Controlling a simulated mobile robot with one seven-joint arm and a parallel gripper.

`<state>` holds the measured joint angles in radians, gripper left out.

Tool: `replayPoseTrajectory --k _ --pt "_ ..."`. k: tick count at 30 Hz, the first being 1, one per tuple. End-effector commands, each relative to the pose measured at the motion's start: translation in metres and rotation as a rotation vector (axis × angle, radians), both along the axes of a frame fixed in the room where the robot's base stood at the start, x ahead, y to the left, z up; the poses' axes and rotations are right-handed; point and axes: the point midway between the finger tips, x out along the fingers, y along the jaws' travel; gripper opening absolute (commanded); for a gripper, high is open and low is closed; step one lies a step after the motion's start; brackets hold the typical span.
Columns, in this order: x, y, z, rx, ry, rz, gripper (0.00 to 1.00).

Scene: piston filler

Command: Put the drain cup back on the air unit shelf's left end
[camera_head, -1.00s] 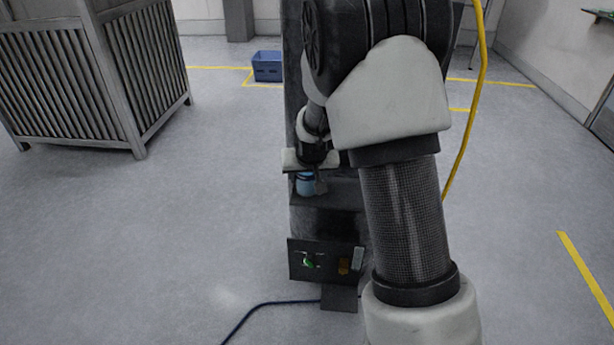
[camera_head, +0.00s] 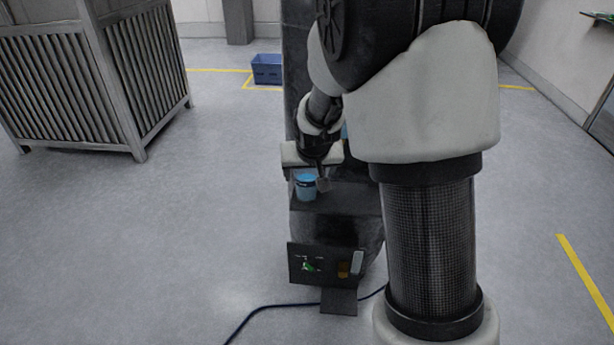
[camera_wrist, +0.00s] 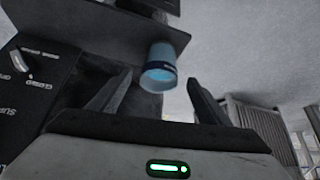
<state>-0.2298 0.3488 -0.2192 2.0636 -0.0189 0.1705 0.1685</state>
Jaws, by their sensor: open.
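The drain cup (camera_head: 305,188) is a small light-blue cup with a darker band. In the head view it stands upright at the left end of the dark air unit shelf (camera_head: 345,202). In the wrist view the cup (camera_wrist: 159,72) shows beside the edge of the dark shelf (camera_wrist: 95,28), its bright blue end towards me. My gripper (camera_wrist: 160,88) is open, with the cup seen between and beyond its fingertips and no finger visibly touching it. In the head view my gripper (camera_head: 322,182) is just right of the cup, its fingers partly hidden.
A dark panel with a green-marked control (camera_head: 311,266) is below the shelf; a labelled panel with a knob (camera_wrist: 20,62) is at left in the wrist view. A slatted enclosure (camera_head: 85,80) stands left, a blue crate (camera_head: 267,69) behind. A dark hose (camera_head: 262,311) crosses the floor.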

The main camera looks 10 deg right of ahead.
Motion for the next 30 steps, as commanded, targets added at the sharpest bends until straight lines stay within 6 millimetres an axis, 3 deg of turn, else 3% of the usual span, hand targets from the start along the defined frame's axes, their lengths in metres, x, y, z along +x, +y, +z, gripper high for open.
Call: replayPoseTrajectory --k 3,11,14,17,22,27,30 --pt "-0.013 0.002 0.022 0.0 -0.003 0.004 0.71" --pt "-0.029 0.003 0.045 0.003 0.001 0.002 0.71" --pt "-0.046 0.001 0.065 0.021 0.003 0.001 0.71" --pt "-0.081 -0.001 0.097 0.046 0.012 0.008 0.71" --pt "-0.169 -0.003 0.147 0.062 0.037 0.048 0.71" --pt "-0.248 -0.003 0.168 0.036 0.056 0.083 0.71" --pt "-0.278 -0.004 0.17 0.016 0.067 0.095 0.71"
